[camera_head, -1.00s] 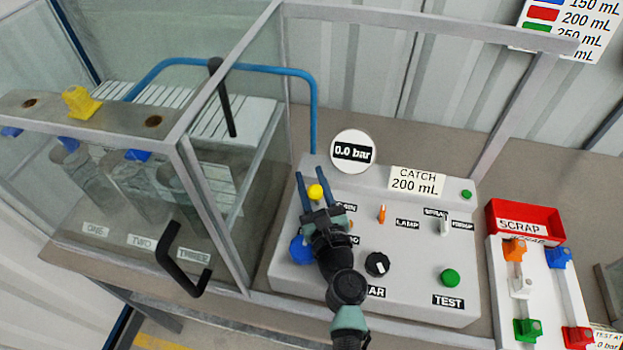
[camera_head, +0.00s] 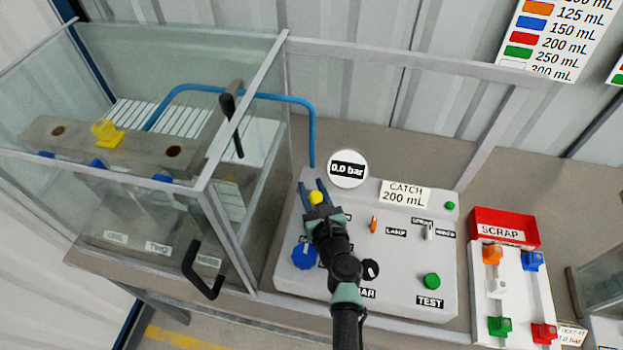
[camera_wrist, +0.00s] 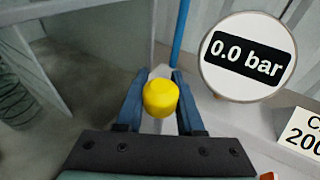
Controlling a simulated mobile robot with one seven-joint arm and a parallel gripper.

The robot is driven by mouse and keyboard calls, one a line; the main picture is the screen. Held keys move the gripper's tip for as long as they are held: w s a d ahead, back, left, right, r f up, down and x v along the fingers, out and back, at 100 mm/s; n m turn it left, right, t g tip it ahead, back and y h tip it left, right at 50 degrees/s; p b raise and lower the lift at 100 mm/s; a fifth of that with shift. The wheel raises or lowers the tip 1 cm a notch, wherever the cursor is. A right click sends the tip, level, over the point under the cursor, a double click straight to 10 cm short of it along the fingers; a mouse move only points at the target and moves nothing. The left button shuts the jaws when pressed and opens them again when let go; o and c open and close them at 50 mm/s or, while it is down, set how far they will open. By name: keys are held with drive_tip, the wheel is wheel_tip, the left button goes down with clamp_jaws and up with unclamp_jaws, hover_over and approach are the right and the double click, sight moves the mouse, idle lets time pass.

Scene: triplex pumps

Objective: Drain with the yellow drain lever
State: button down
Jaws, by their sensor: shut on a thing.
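The yellow knob of the drain lever (camera_head: 316,198) stands at the upper left of the grey control panel (camera_head: 440,285). My gripper (camera_head: 315,193) reaches over the panel from the front, with its two blue fingers on either side of the knob. In the wrist view the yellow knob (camera_wrist: 161,98) sits between the fingers, and my gripper (camera_wrist: 160,100) is shut on it. The lever's shaft is mostly hidden below the knob. The round gauge (camera_head: 347,169) behind reads 0.0 bar.
A glass cabinet (camera_head: 215,240) with a black handle (camera_head: 200,272) stands left of the panel. A blue pipe (camera_head: 313,135) runs behind. A blue knob (camera_head: 304,256), black dial and green TEST button (camera_head: 432,281) are near my arm. A red SCRAP bin (camera_head: 505,228) is at right.

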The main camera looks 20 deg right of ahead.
drive_tip(key=shift+w+d+r+m+g+y+p, duration=0.2)
drive_tip(key=shift+w+d+m+g+y+p, duration=0.35)
drive_tip(key=shift+p, duration=1.85)
drive_tip(key=shift+a+f+g+p, duration=0.1)
drive_tip(key=shift+f+g+p, duration=0.2)
drive_tip(key=shift+g+p, duration=0.25)
drive_tip(key=shift+f, duration=0.25)
drive_tip(key=c, duration=0.5)
unclamp_jaws()
drive_tip(key=shift+s+r+p, duration=0.1)
drive_tip(key=shift+r+p, duration=0.1)
drive_tip(key=shift+p, duration=0.2)
drive_tip(key=p+v, duration=0.4)
drive_tip(key=v, duration=0.8)
drive_tip(key=shift+s+a+p, duration=0.2)
drive_tip(key=shift+s+p, duration=0.05)
drive_tip(key=shift+p, duration=0.15)
